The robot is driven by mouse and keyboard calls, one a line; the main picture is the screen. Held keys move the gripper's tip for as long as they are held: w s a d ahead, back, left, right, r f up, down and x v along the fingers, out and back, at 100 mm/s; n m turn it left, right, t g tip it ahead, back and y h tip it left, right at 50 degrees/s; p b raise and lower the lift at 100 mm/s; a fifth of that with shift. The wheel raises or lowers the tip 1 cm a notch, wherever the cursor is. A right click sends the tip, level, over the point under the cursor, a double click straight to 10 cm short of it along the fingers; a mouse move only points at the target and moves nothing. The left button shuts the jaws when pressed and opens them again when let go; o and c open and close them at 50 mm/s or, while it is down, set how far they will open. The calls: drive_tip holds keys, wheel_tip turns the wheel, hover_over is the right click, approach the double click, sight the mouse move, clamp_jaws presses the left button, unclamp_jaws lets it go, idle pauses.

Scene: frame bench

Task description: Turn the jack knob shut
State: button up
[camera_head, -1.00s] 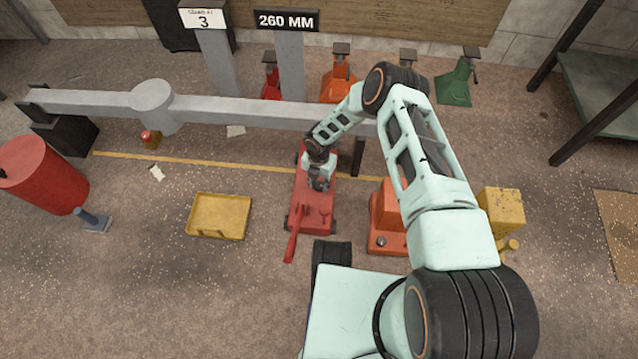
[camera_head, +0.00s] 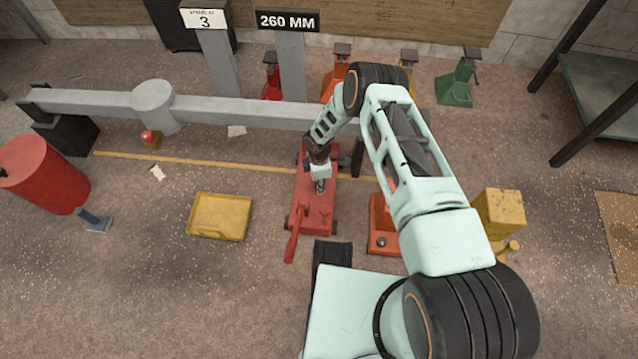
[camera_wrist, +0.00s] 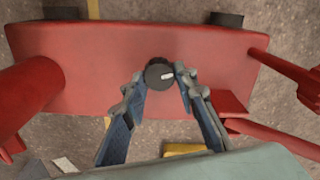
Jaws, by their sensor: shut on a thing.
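The red floor jack (camera_head: 313,212) stands on the floor below the grey beam, with its red handle (camera_head: 293,236) pointing toward the lower left. In the wrist view the jack's red body (camera_wrist: 110,62) spans the picture. In the head view my gripper (camera_head: 319,186) is over the jack, and the knob there is too small to make out.
A grey beam (camera_head: 240,113) on supports runs across behind the jack. An orange jack (camera_head: 384,235) stands close on the right, partly behind my arm. A yellow tray (camera_head: 219,216) lies to the left. The floor between tray and jack is clear.

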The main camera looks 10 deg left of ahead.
drive_tip(key=shift+m, duration=1.7)
drive_tip(key=o, duration=1.2)
drive_tip(key=shift+c, duration=0.2)
drive_tip(key=shift+w, duration=0.1)
wheel_tip(320, 180, up, 12)
